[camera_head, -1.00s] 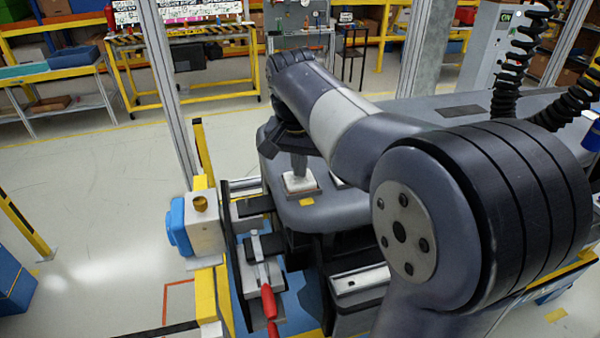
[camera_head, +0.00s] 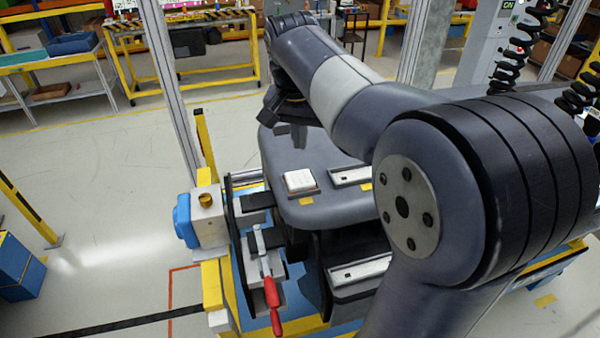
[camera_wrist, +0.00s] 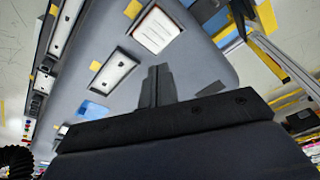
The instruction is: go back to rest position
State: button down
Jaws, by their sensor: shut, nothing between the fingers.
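My gripper (camera_head: 300,136) is above the grey dashboard module (camera_head: 335,208), clear of its surface in the head view. In the wrist view my gripper (camera_wrist: 157,84) points over the grey panel (camera_wrist: 205,70), its fingers together and empty. A white square block (camera_head: 299,182) sits in a recess near the panel's left end. It also shows in the wrist view (camera_wrist: 156,30), ahead of the fingertips. A light slotted plate (camera_head: 350,176) lies to its right and shows in the wrist view (camera_wrist: 115,72).
A clamp with a red handle (camera_head: 271,292) and a blue-and-metal fixture (camera_head: 207,218) stand at the module's left front. A metal upright (camera_head: 168,90) rises to the left of my arm. Open floor lies to the left. A yellow workbench (camera_head: 190,62) stands behind.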

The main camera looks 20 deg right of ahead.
aim_at(301, 176)
notch_tip(301, 176, down, 8)
jog(key=b, duration=0.6)
jog(key=shift+r, duration=0.1)
dwell(0.4)
jog(key=shift+f+b, duration=0.25)
jog(key=shift+b, duration=0.05)
notch_tip(301, 176, up, 7)
jog(key=p, duration=0.5)
jog(key=shift+r, duration=0.15)
dwell(0.8)
